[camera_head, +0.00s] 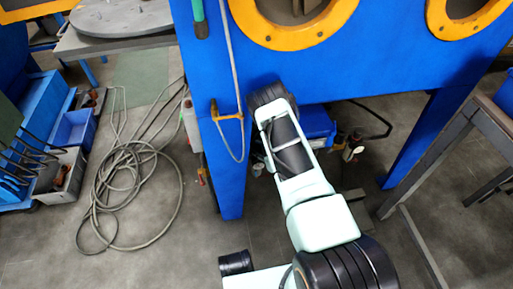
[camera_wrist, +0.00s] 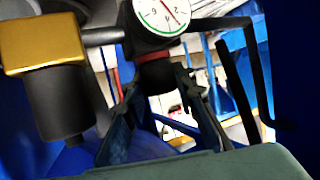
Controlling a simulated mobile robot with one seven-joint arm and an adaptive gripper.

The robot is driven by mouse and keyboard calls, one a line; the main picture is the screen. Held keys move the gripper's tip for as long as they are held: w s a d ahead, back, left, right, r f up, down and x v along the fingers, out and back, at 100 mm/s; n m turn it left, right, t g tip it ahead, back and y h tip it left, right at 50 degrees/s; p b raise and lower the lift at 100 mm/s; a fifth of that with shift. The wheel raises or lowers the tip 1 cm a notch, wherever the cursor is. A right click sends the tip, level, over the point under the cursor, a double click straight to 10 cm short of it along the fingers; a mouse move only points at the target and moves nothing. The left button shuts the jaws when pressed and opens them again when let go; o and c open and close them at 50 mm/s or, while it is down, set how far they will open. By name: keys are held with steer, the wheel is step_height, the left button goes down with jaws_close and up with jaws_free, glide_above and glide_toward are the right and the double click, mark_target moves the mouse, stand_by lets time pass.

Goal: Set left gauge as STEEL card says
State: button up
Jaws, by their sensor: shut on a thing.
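In the wrist view a round white gauge (camera_wrist: 161,14) with a red needle and a green arc shows at the top, its numbers upside down and its upper part cut off. Below it are a red ring (camera_wrist: 154,56) and a black knob (camera_wrist: 157,76). My gripper (camera_wrist: 162,94) is shut on this knob, one finger on each side. I cannot tell from this view alone whether this is the left gauge. No STEEL card can be read in either view. In the head view my arm reaches up to the blue cabinet (camera_head: 320,75), and the fingers are hidden.
In the wrist view a brass block (camera_wrist: 42,43) with a black cylinder (camera_wrist: 58,103) stands close on the left, and a dark bent rod (camera_wrist: 236,90) on the right. In the head view a coiled hose (camera_head: 130,190) lies on the floor and a grey table (camera_head: 480,105) stands right.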

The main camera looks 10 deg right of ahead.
steer(key=shift+m+t+h+p, duration=0.35)
steer(key=shift+m+t+h, duration=0.05)
steer(key=shift+m+h, duration=0.6)
steer(key=shift+m+t+h, duration=0.4)
steer(key=shift+m+h, duration=1.4)
steer(key=shift+h, duration=0.3)
steer(key=o, duration=1.2)
steer(key=shift+c, duration=0.2)
steer(key=v, duration=1.2)
